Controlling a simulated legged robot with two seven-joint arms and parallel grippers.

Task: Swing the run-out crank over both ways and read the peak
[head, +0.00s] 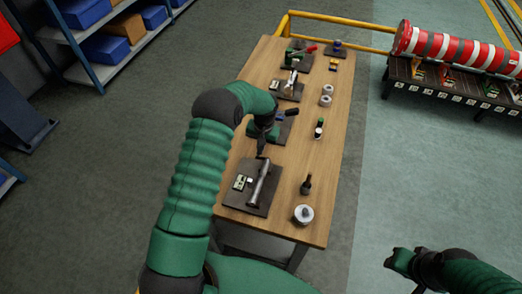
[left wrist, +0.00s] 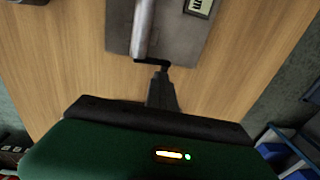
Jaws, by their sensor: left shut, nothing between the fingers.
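A dark plate (head: 235,200) on the near part of the wooden bench carries a silver shaft (head: 262,185) and a small pale readout (head: 240,182). The readout also shows at the top of the left wrist view (left wrist: 200,6), too cut off to read. A thin black crank (left wrist: 152,62) sits at the end of the shaft. My left gripper (head: 261,152) is over the shaft's far end. In the left wrist view its shut, empty fingertips (left wrist: 162,74) are right by the crank's outer end; I cannot tell if they touch. My right gripper (head: 394,259) hangs right of the bench.
The wooden bench (head: 325,150) holds other dark plates with tools farther back. A dark bottle (head: 306,184) and a round metal part (head: 303,214) stand right of the shaft plate. A yellow rail (head: 340,22) runs behind.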

